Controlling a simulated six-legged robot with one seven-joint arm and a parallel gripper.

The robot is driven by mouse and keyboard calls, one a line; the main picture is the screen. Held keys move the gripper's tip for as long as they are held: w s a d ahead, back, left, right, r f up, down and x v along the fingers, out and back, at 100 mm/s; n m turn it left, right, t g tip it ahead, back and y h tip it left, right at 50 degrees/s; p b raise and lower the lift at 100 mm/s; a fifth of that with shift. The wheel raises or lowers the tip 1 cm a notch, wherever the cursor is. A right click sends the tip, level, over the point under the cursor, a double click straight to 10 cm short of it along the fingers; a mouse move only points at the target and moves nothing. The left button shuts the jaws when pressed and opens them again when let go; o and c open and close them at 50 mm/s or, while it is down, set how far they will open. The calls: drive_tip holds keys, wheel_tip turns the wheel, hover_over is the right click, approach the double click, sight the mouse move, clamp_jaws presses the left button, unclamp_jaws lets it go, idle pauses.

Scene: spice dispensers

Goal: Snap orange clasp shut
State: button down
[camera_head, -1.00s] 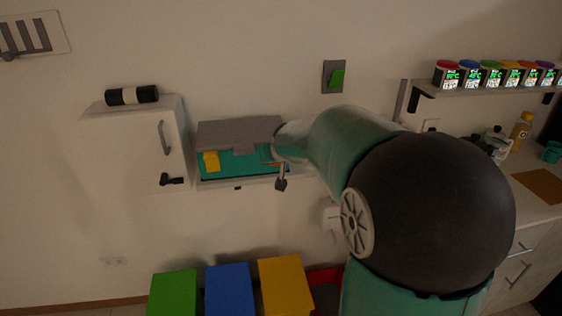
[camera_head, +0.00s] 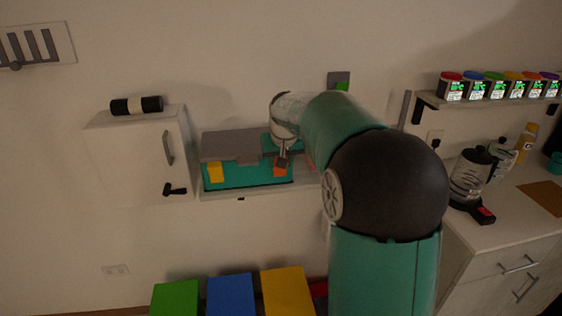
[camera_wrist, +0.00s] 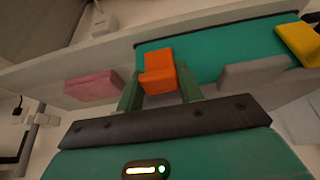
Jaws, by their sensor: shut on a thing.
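The orange clasp (camera_head: 279,171) is on the right part of a teal-fronted case with a grey lid (camera_head: 228,146) on the wall. My gripper (camera_head: 283,160) is at this clasp. In the wrist view, the orange clasp (camera_wrist: 158,70) shows as a bent block between the two green fingers of my gripper (camera_wrist: 160,92), which are shut on it. The yellow clasp (camera_head: 215,171) is on the left part of the case and also shows in the wrist view (camera_wrist: 300,42). Whether the orange clasp is latched I cannot tell.
A white cabinet (camera_head: 135,155) with a handle is left of the case. Green (camera_head: 175,299), blue (camera_head: 231,294) and yellow (camera_head: 287,291) boxes stand below. A shelf (camera_head: 490,104) with several spice dispensers and a counter are at right. A pink block (camera_wrist: 93,87) lies left of my fingers.

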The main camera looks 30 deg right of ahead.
drive_tip(key=shift+a, duration=0.25)
drive_tip(key=c, duration=0.9)
unclamp_jaws()
drive_tip(key=shift+d, duration=0.1)
drive_tip(key=shift+r, duration=0.1)
drive_tip(key=v, duration=1.3)
drive_tip(key=shift+s+r, duration=0.25)
drive_tip(key=s+a+f+n, duration=0.2)
drive_tip(key=s+a, duration=0.8)
drive_tip(key=s, duration=0.3)
drive_tip(key=shift+n+t+y, duration=0.5)
drive_tip(key=shift+n+y, duration=0.2)
drive_tip(key=s+a+f, duration=0.2)
drive_tip(key=s+f, duration=0.1)
drive_tip(key=s, duration=0.1)
drive_tip(key=s+a+f, duration=0.2)
drive_tip(key=s+f, duration=0.1)
drive_tip(key=s, duration=0.2)
drive_tip(key=s+a+f, duration=0.2)
drive_tip(key=s+f, duration=0.2)
drive_tip(key=shift+s+f, duration=0.1)
drive_tip(key=shift+s, duration=0.2)
